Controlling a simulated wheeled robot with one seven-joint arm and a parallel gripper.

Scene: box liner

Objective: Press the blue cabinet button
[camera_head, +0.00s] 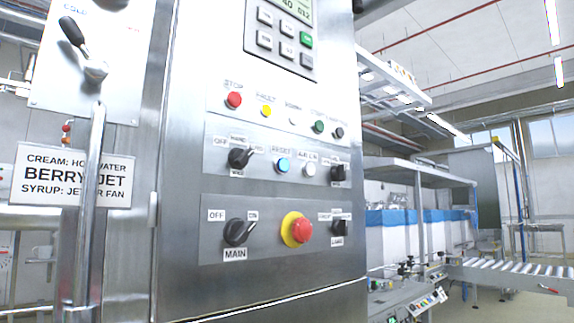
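The blue button (283,165) is small and round, with a pale rim. It sits in the middle row of the steel control cabinet (180,200), under a label that seems to read RESET. A black rotary switch (240,158) is to its left and a white button (309,169) is close on its right. Nothing covers or touches the blue button. My gripper is not in this view.
Above are a red button (234,99), a yellow one (266,111) and a green one (319,127). Below is a red emergency knob (301,230) on a yellow ring. A handle pipe (92,210) and a sign (75,176) stand left. A roller conveyor (510,272) is far right.

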